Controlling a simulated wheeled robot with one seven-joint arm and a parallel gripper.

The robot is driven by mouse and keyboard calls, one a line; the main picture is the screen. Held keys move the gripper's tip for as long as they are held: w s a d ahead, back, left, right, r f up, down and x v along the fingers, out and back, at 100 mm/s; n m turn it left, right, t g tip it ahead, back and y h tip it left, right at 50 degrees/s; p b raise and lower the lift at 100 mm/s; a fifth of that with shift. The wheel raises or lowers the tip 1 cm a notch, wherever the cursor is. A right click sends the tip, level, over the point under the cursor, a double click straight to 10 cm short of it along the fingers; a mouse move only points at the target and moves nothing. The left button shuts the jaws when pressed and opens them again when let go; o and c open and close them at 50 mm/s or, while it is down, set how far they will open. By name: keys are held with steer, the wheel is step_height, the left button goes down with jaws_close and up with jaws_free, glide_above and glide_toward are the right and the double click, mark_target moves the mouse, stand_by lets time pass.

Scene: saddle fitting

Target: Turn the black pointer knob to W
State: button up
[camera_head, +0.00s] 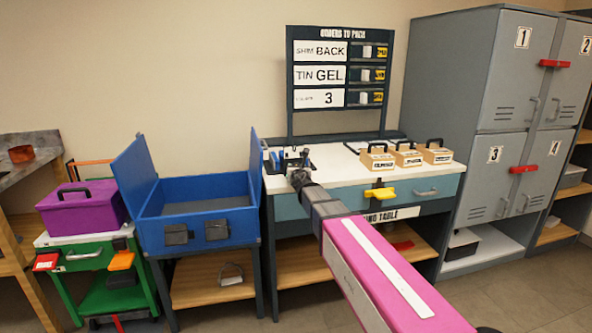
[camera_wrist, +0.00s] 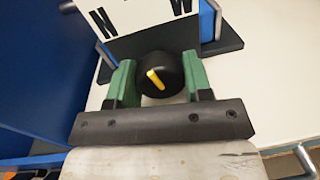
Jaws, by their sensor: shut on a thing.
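The black pointer knob (camera_wrist: 172,66) shows in the wrist view with a yellow mark on its face, slanting from upper left to lower right. Behind it is a white dial plate (camera_wrist: 142,18) with the letter N on the left and W on the right. My gripper (camera_wrist: 153,79) has its green fingers on either side of the knob, shut on it. The yellow mark is not lined up with W; its upper end leans to the N side. In the head view my gripper (camera_head: 294,165) is at the left end of the white-topped table (camera_head: 338,164), and the knob is hidden.
Three small wooden boxes (camera_head: 408,157) with black handles stand on the table's right. A blue open bin (camera_head: 205,236) stands to the left, beside a purple case (camera_head: 82,210). Grey lockers (camera_head: 487,160) stand at right. An order board (camera_head: 338,70) rises behind the table.

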steer(key=m, duration=0.5)
steer(key=shift+m, duration=0.4)
stand_by(0.4)
steer(key=o, duration=0.9)
steer(key=shift+s, duration=0.1)
steer(key=s, duration=0.3)
steer(key=s+d, duration=0.1)
steer(key=s, duration=0.3)
steer(key=s+d, duration=0.1)
steer(key=s, duration=0.2)
steer(key=shift+s+d+r, duration=0.2)
steer(key=shift+d+r, duration=0.05)
steer(key=shift+r, duration=0.1)
